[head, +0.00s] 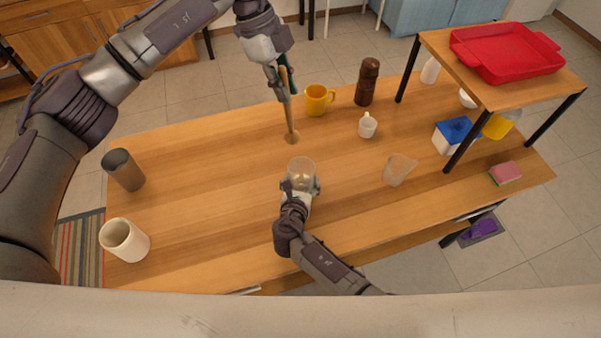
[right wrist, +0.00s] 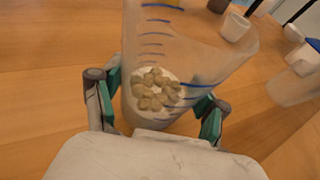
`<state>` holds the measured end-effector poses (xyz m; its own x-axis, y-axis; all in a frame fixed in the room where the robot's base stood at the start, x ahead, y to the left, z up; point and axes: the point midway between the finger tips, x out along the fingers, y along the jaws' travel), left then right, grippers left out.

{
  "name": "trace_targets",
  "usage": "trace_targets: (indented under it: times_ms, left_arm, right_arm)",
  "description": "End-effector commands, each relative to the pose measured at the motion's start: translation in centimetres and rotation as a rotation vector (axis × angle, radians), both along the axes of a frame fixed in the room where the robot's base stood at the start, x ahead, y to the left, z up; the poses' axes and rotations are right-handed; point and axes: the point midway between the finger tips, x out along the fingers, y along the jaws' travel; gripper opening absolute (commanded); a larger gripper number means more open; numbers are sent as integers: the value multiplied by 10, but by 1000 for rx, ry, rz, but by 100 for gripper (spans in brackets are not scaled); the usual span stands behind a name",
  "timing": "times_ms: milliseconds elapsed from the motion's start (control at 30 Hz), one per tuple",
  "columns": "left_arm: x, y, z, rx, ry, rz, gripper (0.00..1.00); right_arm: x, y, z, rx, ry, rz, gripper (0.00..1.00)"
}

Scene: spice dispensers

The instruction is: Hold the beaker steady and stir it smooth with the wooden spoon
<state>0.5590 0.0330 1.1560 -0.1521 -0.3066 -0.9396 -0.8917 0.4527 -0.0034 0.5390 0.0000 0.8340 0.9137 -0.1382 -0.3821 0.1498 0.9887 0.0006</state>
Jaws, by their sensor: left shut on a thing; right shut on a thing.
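The clear beaker (head: 301,168) stands on the table near its middle. My right gripper (head: 300,187) is shut on it from the near side. In the right wrist view the beaker (right wrist: 165,45) has dark and blue marks, with beige lumps (right wrist: 156,90) on something whitish at its bottom. The fingers of my right gripper (right wrist: 160,110) are on both sides of it. My left gripper (head: 284,82) is shut on the wooden spoon (head: 291,120), above the table's far side. The spoon hangs down, slightly tilted, with its head beyond the beaker and apart from it.
A second clear beaker (head: 398,169) stands to the right. A white cup (head: 367,126), yellow mug (head: 318,100) and brown bottle (head: 367,82) stand behind. A dark tumbler (head: 124,170) and cream mug (head: 125,240) are at left. A shelf (head: 490,92) rises at right. The left-middle tabletop is clear.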

Motion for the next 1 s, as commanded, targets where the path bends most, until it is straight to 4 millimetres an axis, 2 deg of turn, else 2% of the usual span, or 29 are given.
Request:
trace_targets:
  times_ms: [133,300,467,1000]
  left_arm:
    - [-12,-4,-17,-25,-35,3,0]
    - [-23,-10,-28,-55,-75,7,0]
    - [-24,-8,-34,-59,-80,9,0]
    - [-29,6,-72,-60,-78,10,0]
  right_arm:
    - [0,0,0,0,1,0,31]
    - [0,0,0,0,1,0,31]
    - [0,0,0,0,1,0,31]
    - [0,0,-1,0,1,0,31]
